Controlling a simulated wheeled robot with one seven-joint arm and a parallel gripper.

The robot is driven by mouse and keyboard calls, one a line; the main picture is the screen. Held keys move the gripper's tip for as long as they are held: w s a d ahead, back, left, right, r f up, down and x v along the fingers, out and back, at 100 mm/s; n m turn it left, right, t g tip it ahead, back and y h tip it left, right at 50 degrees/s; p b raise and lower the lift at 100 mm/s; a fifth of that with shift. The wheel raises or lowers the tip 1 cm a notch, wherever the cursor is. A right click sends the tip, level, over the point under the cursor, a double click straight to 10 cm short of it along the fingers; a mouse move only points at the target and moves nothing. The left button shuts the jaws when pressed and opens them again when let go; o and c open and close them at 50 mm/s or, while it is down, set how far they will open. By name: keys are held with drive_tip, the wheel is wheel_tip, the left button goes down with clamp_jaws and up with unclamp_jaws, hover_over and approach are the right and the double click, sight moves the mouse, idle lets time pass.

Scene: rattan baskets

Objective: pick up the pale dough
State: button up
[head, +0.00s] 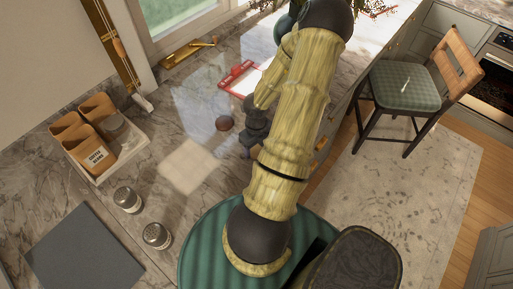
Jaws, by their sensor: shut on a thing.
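My gripper (246,143) is a dark shape low over the marble counter, at the end of my yellow-green arm. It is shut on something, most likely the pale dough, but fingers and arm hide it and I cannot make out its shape. A small brown round lump (224,124) lies on the counter just left of my gripper, apart from it. A pale, roughly square patch (189,165) shows on the counter further left; I cannot tell whether it is a flat thing or light.
A white tray (103,180) with tan canisters (95,151) stands at left. Two metal-topped shakers (127,199) (156,236) and a grey board (84,254) are nearer. A red-edged item (236,75) lies behind my gripper. A cushioned chair (404,87) stands right.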

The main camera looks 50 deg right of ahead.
sight(256, 150)
wheel_tip(256, 150, up, 9)
drive_tip(key=p, duration=0.2)
drive_tip(key=shift+f+p, duration=0.2)
drive_tip(key=shift+p, duration=0.15)
